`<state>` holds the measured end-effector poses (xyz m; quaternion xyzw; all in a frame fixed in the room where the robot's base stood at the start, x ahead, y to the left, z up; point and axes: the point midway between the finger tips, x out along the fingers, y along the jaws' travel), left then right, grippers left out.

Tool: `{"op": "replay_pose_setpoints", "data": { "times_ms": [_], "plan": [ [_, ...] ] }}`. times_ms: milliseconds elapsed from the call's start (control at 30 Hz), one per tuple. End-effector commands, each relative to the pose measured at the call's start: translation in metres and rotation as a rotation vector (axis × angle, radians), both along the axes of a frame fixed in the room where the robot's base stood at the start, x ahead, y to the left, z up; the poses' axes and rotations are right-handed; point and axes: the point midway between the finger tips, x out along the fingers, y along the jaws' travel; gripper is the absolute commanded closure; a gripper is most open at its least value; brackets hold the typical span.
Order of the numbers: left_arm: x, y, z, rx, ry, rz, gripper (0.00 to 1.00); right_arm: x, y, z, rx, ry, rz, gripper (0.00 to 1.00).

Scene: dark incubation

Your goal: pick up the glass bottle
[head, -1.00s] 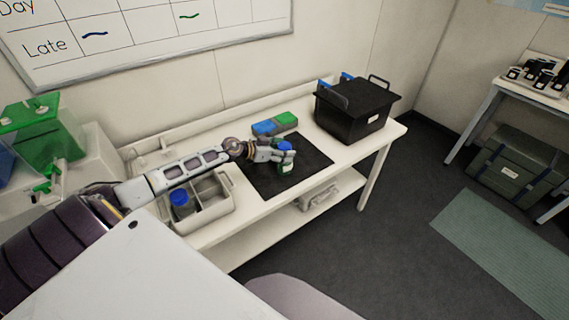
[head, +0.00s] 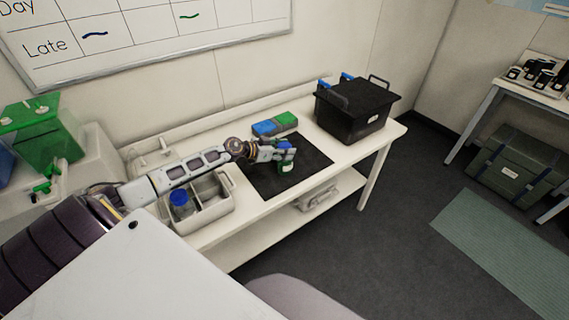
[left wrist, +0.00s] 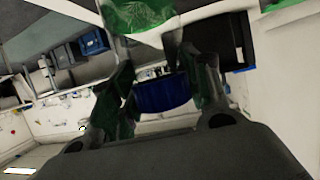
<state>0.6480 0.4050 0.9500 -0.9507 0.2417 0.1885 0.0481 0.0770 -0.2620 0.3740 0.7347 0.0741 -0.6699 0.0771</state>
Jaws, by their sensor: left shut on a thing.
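The glass bottle (head: 286,168), with a green label and a blue cap, is upright over the black mat (head: 315,163) on the white bench. I cannot tell whether its base touches the mat. My left gripper (head: 286,151) comes in from the left and is shut on the bottle near its cap. In the left wrist view the blue cap (left wrist: 163,94) sits between the two fingers, and part of the bottle is hidden. My right gripper is not in view.
A white caddy (head: 222,212) with another blue-capped bottle (head: 180,200) stands at the left of the mat. Blue and green blocks (head: 275,124) lie behind the mat. A black lidded box (head: 352,115) stands at the right end of the bench.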

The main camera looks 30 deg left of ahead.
Motion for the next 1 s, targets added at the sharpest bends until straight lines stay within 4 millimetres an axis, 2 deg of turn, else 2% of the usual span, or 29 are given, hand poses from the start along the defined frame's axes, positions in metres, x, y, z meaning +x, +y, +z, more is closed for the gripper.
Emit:
{"op": "replay_pose_setpoints", "data": {
  "times_ms": [33,200,233,667,1000],
  "plan": [
    [0.0,0.0,-0.001,0.001,0.002,0.0,0.77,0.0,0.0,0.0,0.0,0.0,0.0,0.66],
    [-0.001,0.0,-0.001,0.001,0.002,-0.001,0.98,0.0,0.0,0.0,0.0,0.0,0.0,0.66],
    [-0.001,0.0,-0.001,0.001,0.002,-0.001,1.0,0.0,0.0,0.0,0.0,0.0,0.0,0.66],
    [0.0,0.0,0.0,0.002,0.001,0.0,1.0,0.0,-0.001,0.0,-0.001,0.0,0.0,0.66],
    [0.0,0.001,0.018,0.003,-0.001,0.0,1.0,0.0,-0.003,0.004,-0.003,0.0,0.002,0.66]
  ]
}}
